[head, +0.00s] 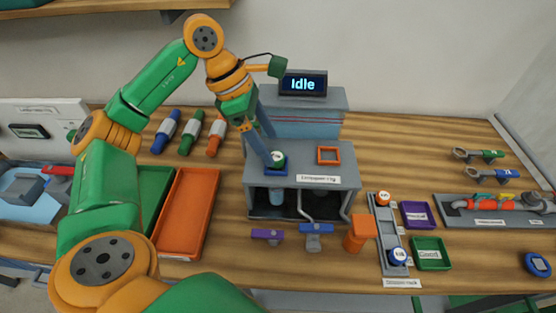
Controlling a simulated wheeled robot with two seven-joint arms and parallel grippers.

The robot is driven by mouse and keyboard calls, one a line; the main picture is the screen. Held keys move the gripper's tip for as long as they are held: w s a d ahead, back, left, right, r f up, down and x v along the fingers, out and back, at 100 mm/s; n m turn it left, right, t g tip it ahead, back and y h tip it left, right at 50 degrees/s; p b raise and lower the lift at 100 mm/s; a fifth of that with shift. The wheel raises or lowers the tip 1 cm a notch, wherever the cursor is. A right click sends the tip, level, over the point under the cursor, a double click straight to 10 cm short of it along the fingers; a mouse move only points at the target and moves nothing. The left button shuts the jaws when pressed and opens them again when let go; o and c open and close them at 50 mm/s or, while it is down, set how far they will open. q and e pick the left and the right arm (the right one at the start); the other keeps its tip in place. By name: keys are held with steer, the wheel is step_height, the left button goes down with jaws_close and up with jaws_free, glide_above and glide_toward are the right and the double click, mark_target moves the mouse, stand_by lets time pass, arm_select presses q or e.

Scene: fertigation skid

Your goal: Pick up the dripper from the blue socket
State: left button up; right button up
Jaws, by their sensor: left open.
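The dripper (278,158) is a small dark green piece with a white label on top. It sits in the blue socket (277,172) on the left of the grey dripper rig's top (312,172). My left gripper (270,149) comes down from the upper left on its green and orange arm. Its long blue-grey fingers are open, with the tips close beside the dripper. I cannot tell whether they touch it. The fingers hide part of the socket's left side. My right gripper is not in view.
An empty orange socket (329,155) is right of the blue one. An orange tray (186,213) lies left. A rack (389,236) with two round pieces, a purple tray (418,215) and a green tray (431,254) are right.

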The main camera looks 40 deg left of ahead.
mark_target(275, 155)
arm_select(q)
steer(key=x, duration=0.4)
steer(key=shift+a, duration=0.25)
jaws_close()
steer(key=shift+r, duration=0.1)
